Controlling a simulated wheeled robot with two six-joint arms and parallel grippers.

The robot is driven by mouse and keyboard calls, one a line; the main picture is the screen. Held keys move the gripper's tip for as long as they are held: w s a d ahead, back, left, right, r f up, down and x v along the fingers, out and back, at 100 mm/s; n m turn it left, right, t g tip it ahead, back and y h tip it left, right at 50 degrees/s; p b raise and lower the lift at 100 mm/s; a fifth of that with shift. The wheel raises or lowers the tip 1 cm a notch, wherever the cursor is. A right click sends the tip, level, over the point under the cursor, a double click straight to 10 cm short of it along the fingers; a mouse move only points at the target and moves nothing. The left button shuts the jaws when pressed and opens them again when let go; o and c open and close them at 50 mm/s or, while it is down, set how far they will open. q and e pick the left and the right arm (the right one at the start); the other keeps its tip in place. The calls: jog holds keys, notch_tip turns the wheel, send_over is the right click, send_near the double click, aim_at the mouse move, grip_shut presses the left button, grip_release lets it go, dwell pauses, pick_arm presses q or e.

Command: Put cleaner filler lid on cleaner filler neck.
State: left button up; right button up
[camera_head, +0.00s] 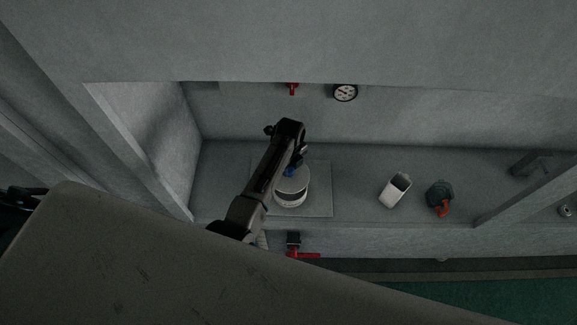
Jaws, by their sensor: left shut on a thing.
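My left gripper (297,160) reaches in above a pale round vessel with a grey top (291,194), which I take to be the cleaner filler neck. The gripper is shut on a small blue part (289,172), which I take to be the cleaner filler lid. The blue part shows just over the back of the vessel's top. I cannot tell whether it touches the vessel. The arm hides the vessel's left side. My right gripper is not in view.
The vessel stands on a flat plate (322,196) in a grey recess. A white open container (396,190) and a dark green item with an orange part (439,197) stand to the right. A gauge (345,92) and red handle (292,89) are on the back wall. A red lever (303,254) is in front.

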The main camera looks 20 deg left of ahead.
aim_at(290, 176)
pick_arm(q)
jog(key=shift+d+f, duration=0.25)
jog(key=shift+f, duration=0.4)
jog(key=f+b, duration=0.3)
jog(key=shift+a+f, duration=0.1)
jog(key=shift+a, duration=0.2)
jog(key=shift+d+f+b, duration=0.1)
jog(key=shift+f+b, duration=0.35)
jog(key=shift+f, duration=0.25)
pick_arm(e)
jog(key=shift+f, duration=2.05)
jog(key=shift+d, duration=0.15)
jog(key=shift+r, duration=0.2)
pick_arm(q)
jog(key=shift+p, duration=0.35)
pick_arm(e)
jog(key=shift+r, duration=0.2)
